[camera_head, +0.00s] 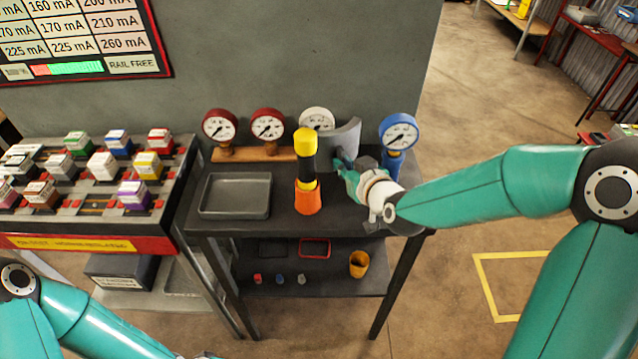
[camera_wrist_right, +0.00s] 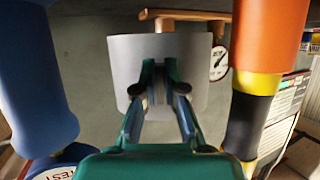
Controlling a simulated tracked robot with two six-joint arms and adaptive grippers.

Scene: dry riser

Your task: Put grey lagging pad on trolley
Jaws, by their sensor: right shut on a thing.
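The grey lagging pad (camera_head: 347,138) is a curved plate at the back of the black trolley (camera_head: 240,226), between the yellow-and-black tester and the blue gauge. My right gripper (camera_head: 346,167) reaches in from the right and is shut on the pad. In the right wrist view the pad (camera_wrist_right: 190,62) is in the jaws (camera_wrist_right: 168,78). I cannot tell whether its lower edge touches the trolley top.
An upright tester with an orange foot (camera_head: 307,198) stands close left of the pad. A blue gauge (camera_head: 398,133) stands close right. Two red gauges (camera_head: 267,126) and a white gauge (camera_head: 316,118) are behind. A grey tray (camera_head: 236,214) sits on the trolley's left.

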